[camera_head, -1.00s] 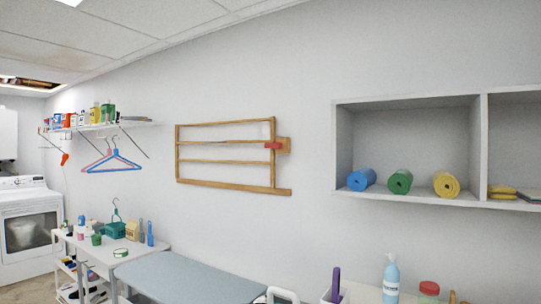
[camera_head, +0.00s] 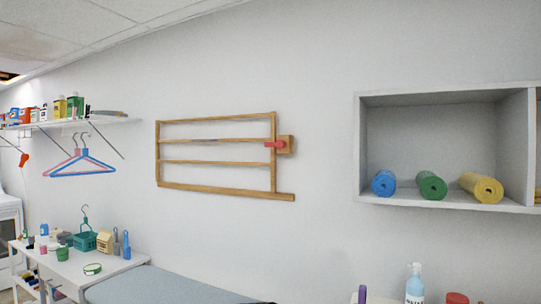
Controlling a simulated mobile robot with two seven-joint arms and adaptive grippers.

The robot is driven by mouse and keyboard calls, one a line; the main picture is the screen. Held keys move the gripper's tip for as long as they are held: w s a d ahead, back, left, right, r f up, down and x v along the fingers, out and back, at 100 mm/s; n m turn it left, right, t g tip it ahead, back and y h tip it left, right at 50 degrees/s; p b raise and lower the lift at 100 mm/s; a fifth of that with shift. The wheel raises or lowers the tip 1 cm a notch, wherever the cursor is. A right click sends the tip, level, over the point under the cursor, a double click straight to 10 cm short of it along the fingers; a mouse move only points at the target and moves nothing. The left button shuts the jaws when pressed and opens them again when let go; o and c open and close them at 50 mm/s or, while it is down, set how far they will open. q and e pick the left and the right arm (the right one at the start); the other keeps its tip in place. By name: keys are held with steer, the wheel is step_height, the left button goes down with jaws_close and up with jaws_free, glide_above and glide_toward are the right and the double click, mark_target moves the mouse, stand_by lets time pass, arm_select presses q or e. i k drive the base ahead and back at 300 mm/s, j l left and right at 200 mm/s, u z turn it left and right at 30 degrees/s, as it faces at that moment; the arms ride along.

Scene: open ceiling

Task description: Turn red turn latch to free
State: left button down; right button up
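The red turn latch (camera_head: 275,144) sits on a small wooden block (camera_head: 287,145) at the right end of a wooden wall rack (camera_head: 216,189). The latch lies about level and reaches left over the rack's right upright. The rack is flat against the wall, with several horizontal bars. Neither of my grippers shows clearly in the head view.
A wall shelf (camera_head: 440,203) with blue, green and yellow rolls is to the right. A padded board (camera_head: 160,285) and a white table (camera_head: 75,265) with small items stand below. A shelf with hangers (camera_head: 80,160) is at left. The wall around the rack is clear.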

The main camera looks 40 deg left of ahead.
mark_target(280, 144)
steer(key=k+j+z, duration=0.1)
steer(key=j+z, duration=0.4)
steer(key=j, duration=1.45)
